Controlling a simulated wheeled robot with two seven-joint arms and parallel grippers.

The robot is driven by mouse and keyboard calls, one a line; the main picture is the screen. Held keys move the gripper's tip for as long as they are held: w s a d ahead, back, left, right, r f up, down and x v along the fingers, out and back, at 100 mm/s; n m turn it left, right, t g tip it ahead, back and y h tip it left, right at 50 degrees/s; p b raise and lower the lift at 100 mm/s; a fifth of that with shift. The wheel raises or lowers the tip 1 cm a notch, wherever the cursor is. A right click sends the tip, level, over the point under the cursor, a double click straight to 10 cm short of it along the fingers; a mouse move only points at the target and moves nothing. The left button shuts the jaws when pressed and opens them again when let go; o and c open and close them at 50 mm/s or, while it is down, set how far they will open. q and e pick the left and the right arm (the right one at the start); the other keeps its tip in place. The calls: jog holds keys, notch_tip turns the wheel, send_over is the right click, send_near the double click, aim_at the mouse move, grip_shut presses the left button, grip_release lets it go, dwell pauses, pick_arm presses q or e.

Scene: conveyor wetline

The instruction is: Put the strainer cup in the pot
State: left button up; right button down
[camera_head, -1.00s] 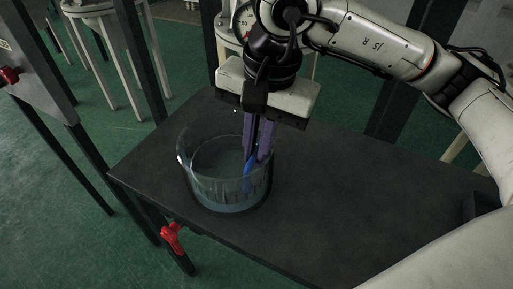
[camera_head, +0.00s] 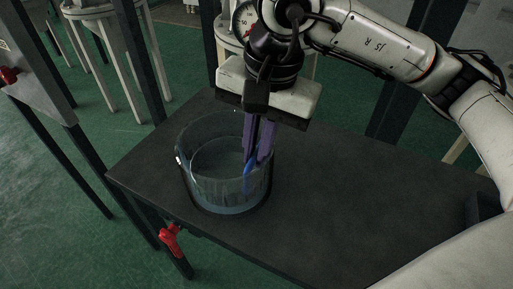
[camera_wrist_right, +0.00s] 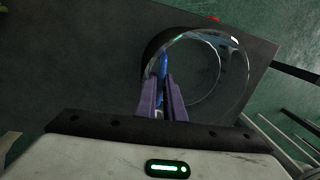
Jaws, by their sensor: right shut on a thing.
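The clear, glass-like pot (camera_head: 188,187) stands upright on the dark table; it also shows in the right wrist view (camera_wrist_right: 236,92). My right gripper (camera_head: 256,165) points down with its purple fingers inside the pot's rim, at its right side. It is shut on a narrow blue piece (camera_head: 249,178), which also shows beyond the fingertips in the right wrist view (camera_wrist_right: 163,64). The blue piece appears to be part of the strainer cup; the cup's full outline is hard to tell through the clear wall. I cannot tell whether it touches the pot's bottom. My left gripper is not in view.
The dark table (camera_head: 340,215) is bare to the right of the pot. A red valve handle (camera_head: 170,240) sits below the table's front left edge. A dark block (camera_head: 483,207) lies at the right edge. A dial gauge (camera_head: 243,22) and a white stand (camera_head: 95,12) are behind.

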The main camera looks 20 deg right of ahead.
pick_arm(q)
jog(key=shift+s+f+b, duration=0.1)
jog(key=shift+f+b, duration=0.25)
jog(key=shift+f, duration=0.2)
pick_arm(e)
jog(key=shift+f, duration=0.4)
jog(key=c, duration=1.8)
grip_release()
jog(key=shift+o, duration=0.2)
jog(key=shift+f, duration=0.1)
jog(key=shift+r, duration=0.75)
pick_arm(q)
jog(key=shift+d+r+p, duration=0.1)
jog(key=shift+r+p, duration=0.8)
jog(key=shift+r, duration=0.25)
pick_arm(e)
notch_tip(320, 180, up, 9)
jog(key=shift+s+d, duration=0.35)
jog(key=shift+r, duration=0.1)
